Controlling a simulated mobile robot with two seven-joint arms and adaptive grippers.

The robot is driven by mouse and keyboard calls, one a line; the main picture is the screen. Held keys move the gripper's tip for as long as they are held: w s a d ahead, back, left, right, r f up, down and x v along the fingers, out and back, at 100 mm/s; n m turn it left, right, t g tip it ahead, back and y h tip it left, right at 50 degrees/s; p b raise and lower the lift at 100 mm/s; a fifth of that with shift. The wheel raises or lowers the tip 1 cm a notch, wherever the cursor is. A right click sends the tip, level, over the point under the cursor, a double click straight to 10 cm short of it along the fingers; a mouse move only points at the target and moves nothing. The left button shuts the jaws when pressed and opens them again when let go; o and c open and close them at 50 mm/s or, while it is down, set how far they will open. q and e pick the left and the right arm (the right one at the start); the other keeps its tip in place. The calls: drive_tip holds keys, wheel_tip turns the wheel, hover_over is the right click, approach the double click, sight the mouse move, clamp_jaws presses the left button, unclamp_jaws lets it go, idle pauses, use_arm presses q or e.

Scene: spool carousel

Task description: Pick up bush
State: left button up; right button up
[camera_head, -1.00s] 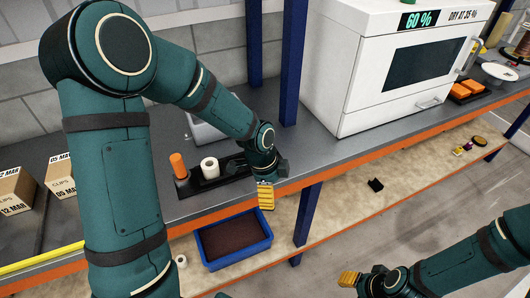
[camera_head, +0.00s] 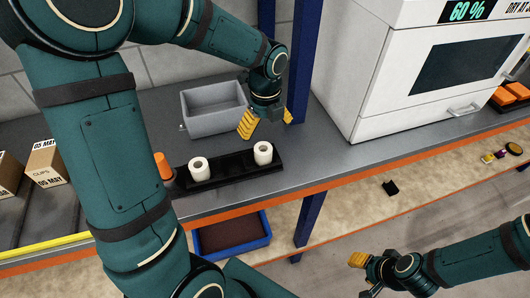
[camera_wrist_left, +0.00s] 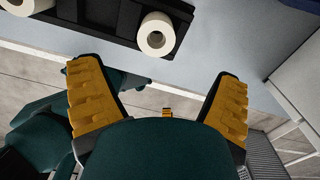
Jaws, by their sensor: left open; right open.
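Two white hollow cylinders, which may be the bushes, stand upright in a black tray (camera_head: 231,171) on the grey bench: a left cylinder (camera_head: 199,169) and a right cylinder (camera_head: 263,153). The right one also shows at the top of the left wrist view (camera_wrist_left: 156,34). My left gripper (camera_head: 267,119) is open and empty, with yellow fingers apart, behind the right cylinder and beside the grey bin. In the left wrist view its fingers (camera_wrist_left: 160,100) have nothing between them. My right gripper (camera_head: 360,263) is open and empty at lower right, in front of the bench.
A grey bin (camera_head: 214,128) stands behind the tray. An orange cylinder (camera_head: 163,166) is at the tray's left end. A white oven (camera_head: 385,80) and a blue post (camera_head: 304,55) stand right. A blue crate (camera_head: 268,236) sits below the bench.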

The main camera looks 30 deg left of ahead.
use_arm(q)
hover_over(263, 150)
drive_tip(key=d, duration=0.1)
drive_tip(key=f, duration=0.4)
drive_tip(key=shift+s+d+f+b, duration=0.1)
drive_tip(key=shift+s+f+b, duration=0.15)
drive_tip(key=shift+f+b, duration=0.1)
drive_tip(key=shift+s+a+f+b, duration=0.1)
drive_tip(key=shift+f+b, duration=0.3)
drive_tip(key=shift+f, duration=0.9)
drive_tip(key=shift+s+a+f+b, duration=0.1)
drive_tip(key=shift+f+b, duration=0.25)
drive_tip(key=shift+f, duration=0.95)
drive_tip(key=shift+c, duration=0.2)
drive_tip(key=c, duration=1.3)
